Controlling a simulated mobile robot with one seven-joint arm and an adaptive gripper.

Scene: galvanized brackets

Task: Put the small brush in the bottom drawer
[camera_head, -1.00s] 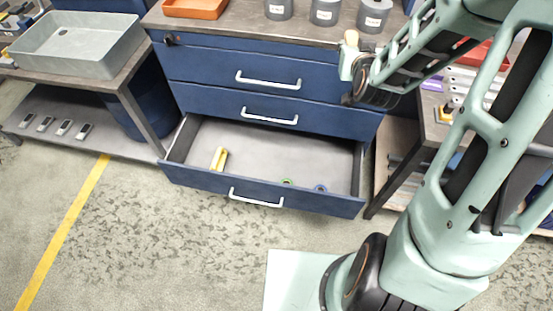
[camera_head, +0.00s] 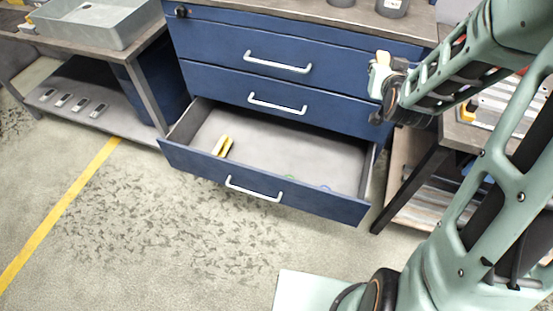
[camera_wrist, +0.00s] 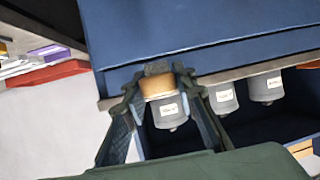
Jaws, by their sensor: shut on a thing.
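My gripper (camera_wrist: 160,88) is shut on the small brush (camera_wrist: 157,87), which has a tan body and a dark end in the wrist view. In the head view my gripper (camera_head: 381,70) is at the upper right, by the right end of the blue drawer cabinet, with a bit of the tan brush (camera_head: 383,57) showing at its tip. The bottom drawer (camera_head: 299,202) is pulled open, below and left of my gripper. Inside it lie a yellow object (camera_head: 222,146), a green ring and a blue ring, the rings partly hidden by the drawer front.
The upper drawers (camera_head: 277,62) are shut. Grey labelled canisters (camera_wrist: 221,98) stand on the cabinet top. A bench with a grey bin (camera_head: 92,22) is at left, and another bench (camera_head: 470,138) is at right. The floor before the drawer is clear.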

